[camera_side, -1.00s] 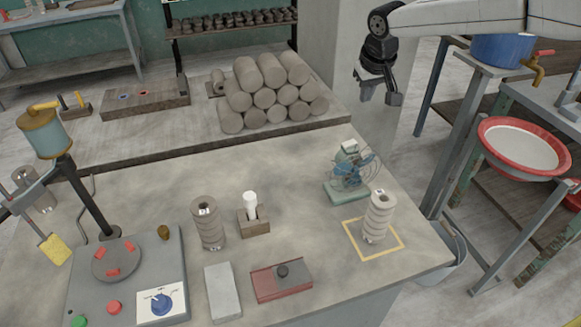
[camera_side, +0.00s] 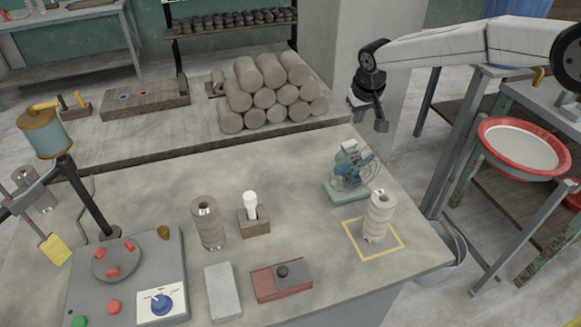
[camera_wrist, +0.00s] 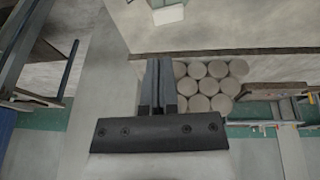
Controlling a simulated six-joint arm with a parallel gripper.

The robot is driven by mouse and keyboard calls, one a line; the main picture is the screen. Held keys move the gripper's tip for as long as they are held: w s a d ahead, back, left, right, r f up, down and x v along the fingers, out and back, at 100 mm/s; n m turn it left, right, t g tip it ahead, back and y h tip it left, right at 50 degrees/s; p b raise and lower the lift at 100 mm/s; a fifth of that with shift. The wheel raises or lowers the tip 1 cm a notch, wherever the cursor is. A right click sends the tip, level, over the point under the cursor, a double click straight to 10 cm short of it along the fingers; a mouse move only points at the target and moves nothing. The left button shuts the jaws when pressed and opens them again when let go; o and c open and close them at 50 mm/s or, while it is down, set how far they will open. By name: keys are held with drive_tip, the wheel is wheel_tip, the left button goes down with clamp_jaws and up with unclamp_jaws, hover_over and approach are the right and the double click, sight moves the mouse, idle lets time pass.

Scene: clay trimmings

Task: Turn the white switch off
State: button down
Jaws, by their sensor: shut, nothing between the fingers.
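A teal desk fan (camera_side: 349,180) stands near the far right of the worktable, with a small white block (camera_side: 349,146) on top. This block may be the white switch; I cannot tell its setting. A white block also shows at the top of the wrist view (camera_wrist: 168,14). A white upright piece (camera_side: 250,203) sits in a wooden block, and a white panel (camera_side: 176,291) carries a blue knob (camera_side: 161,304). My gripper (camera_side: 381,125) is shut and empty, above and right of the fan, apart from it. Its closed fingers show in the wrist view (camera_wrist: 158,70).
A ringed grey stack (camera_side: 378,217) stands in a yellow square in front of the fan. Another ringed stack (camera_side: 208,224) stands left of the wooden block. A pile of clay cylinders (camera_side: 270,95) lies behind. Bare tabletop (camera_side: 290,205) lies left of the fan.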

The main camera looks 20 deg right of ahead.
drive_tip(key=shift+s+d+x, duration=0.1)
drive_tip(key=shift+s+x, duration=0.05)
drive_tip(key=shift+x, duration=0.85)
drive_tip(key=shift+s+d+x, duration=0.1)
drive_tip(key=shift+s+x, duration=0.1)
drive_tip(key=shift+x, duration=0.8)
drive_tip(key=shift+s+d+x, duration=0.1)
drive_tip(key=shift+s+x, duration=0.05)
drive_tip(key=shift+x, duration=0.85)
drive_tip(key=shift+f, duration=0.1)
drive_tip(key=shift+s+d+f+y, duration=0.1)
drive_tip(key=shift+d+f+y, duration=0.15)
drive_tip(key=shift+y, duration=0.3)
drive_tip(key=shift+d+f+y, duration=0.15)
drive_tip(key=shift+f+y, duration=0.2)
drive_tip(key=shift+y, duration=0.2)
drive_tip(key=shift+d, duration=0.1)
